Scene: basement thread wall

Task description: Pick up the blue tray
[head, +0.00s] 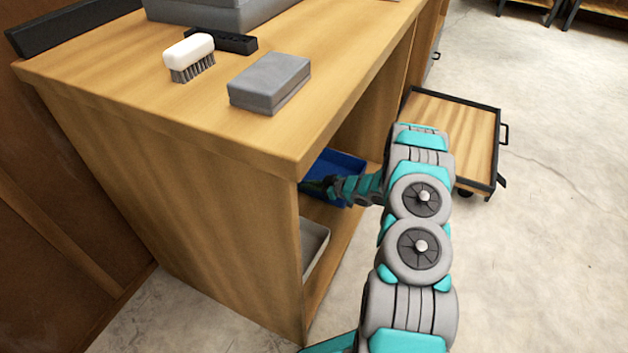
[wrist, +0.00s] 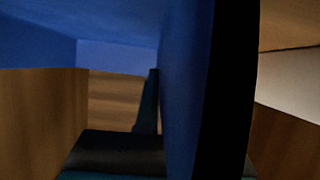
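The blue tray (head: 348,165) sits inside the open side of the wooden bench, on its upper shelf, partly hidden by the bench top and my arm. My gripper (head: 325,186) reaches in from the right and is at the near edge of the tray. In the wrist view the blue tray (wrist: 185,95) fills much of the upper left, and one blue wall stands between my two fingers. A finger shows close against each side of that wall, so my gripper looks shut on it. I cannot tell whether the tray is clear of the shelf.
A grey tray (head: 313,243) lies on the lower shelf. The bench top (head: 190,120) holds a brush (head: 190,58), a grey box (head: 270,83), a black block (head: 228,41) and a larger grey case (head: 215,12). A wooden cart (head: 465,130) stands behind my arm. Open floor lies to the right.

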